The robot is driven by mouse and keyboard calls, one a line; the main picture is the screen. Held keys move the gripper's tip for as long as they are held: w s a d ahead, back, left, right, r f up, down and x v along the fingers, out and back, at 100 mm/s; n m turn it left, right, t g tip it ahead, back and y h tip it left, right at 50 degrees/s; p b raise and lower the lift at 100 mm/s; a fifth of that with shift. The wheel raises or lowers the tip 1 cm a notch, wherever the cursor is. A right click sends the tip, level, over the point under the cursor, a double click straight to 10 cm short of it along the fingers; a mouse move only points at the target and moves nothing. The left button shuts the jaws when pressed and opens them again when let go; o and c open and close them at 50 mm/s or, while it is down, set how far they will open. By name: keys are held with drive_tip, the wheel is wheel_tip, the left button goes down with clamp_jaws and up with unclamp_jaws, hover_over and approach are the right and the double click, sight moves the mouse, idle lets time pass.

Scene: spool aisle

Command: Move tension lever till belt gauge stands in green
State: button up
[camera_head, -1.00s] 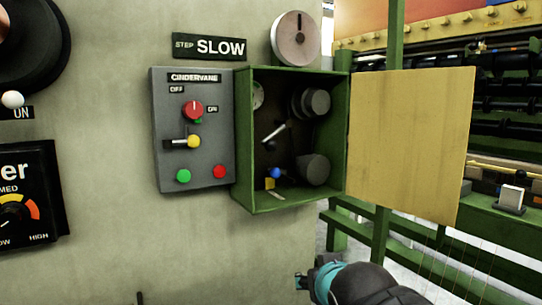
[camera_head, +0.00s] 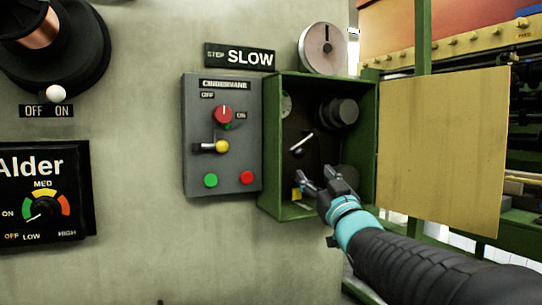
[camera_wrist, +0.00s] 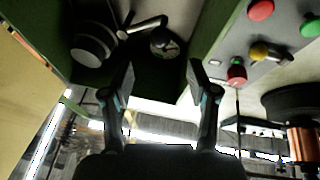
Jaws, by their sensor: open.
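The green open-fronted box (camera_head: 270,150) on the wall holds the belt parts. The round gauge (camera_head: 286,105) is at its inner left, partly cut off by the box edge; a small dial, likely the same gauge, shows in the wrist view (camera_wrist: 163,42). Its reading is too small to tell. A pale metal arm (camera_head: 301,143) slants in the middle of the box. The blue-knobbed lever low in the box is hidden or merged with my gripper (camera_head: 316,178). My gripper is open at the box's lower front, its fingers apart with nothing visibly between them in the wrist view (camera_wrist: 161,68).
The yellow door (camera_head: 440,150) stands open at right. A grey control panel (camera_head: 195,160) with a yellow-knobbed lever and several buttons adjoins the box at left. A dark pulley (camera_head: 343,112) sits inside the box. A disc (camera_head: 322,48) is above it.

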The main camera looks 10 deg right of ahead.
sight(301, 156)
drive_tip(key=x, duration=1.1)
drive_tip(key=shift+p, duration=0.4)
clamp_jaws()
